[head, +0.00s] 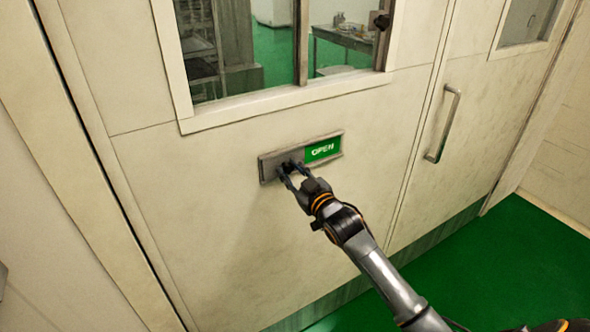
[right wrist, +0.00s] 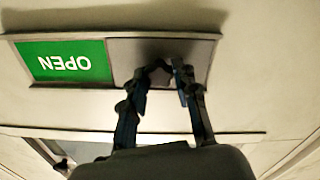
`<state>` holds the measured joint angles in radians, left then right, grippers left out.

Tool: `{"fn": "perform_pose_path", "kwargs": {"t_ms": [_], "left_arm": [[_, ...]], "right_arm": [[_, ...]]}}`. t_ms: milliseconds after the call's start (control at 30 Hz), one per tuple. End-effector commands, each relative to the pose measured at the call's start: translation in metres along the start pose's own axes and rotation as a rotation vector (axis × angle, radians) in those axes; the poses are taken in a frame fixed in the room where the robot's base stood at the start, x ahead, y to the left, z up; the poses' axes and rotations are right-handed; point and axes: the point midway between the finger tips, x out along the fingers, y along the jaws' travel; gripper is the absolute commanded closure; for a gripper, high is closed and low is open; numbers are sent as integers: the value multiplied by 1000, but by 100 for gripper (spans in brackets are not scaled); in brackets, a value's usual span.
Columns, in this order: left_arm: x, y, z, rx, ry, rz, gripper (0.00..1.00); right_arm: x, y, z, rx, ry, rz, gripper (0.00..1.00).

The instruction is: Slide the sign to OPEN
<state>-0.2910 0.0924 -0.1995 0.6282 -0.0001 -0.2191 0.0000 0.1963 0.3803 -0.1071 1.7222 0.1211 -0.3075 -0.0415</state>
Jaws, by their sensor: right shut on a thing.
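The sign (head: 335,144) is a rectangular frame on the cream door, with a green panel reading OPEN on its right half in the head view. A grey sliding cover (head: 269,168) sits over its left half. In the right wrist view the sign appears upside down, with the green OPEN panel (right wrist: 65,62) on the left and the grey cover (right wrist: 200,50) on the right. My right gripper (head: 288,168) is at the cover, shut on its dark knob, which the fingers (right wrist: 164,74) mostly hide. My left gripper is not in view.
A window (head: 290,105) is above the sign. A metal door handle (head: 443,125) stands to the right on the neighbouring door panel. The green floor (head: 500,260) is clear at the lower right.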

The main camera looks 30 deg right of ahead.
Motion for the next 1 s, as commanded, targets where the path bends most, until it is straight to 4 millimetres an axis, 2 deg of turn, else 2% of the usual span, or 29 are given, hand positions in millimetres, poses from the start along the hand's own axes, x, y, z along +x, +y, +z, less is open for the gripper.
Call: {"fn": "perform_pose_path", "kwargs": {"t_ms": [167,200,300,467,667,767,1000], "left_arm": [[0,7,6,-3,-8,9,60],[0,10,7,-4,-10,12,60],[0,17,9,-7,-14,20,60],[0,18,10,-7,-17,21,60],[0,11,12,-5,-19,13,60],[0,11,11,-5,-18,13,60],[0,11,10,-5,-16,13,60]], "right_arm": [[0,-5,1,6,0,-8,100],[0,-5,1,7,0,-8,64],[0,-4,1,7,0,-7,47],[0,-3,0,6,1,-5,47],[-4,-2,1,5,0,-4,47],[-15,-3,2,5,-1,-5,47],[-65,-4,1,5,-1,-7,47]]}}
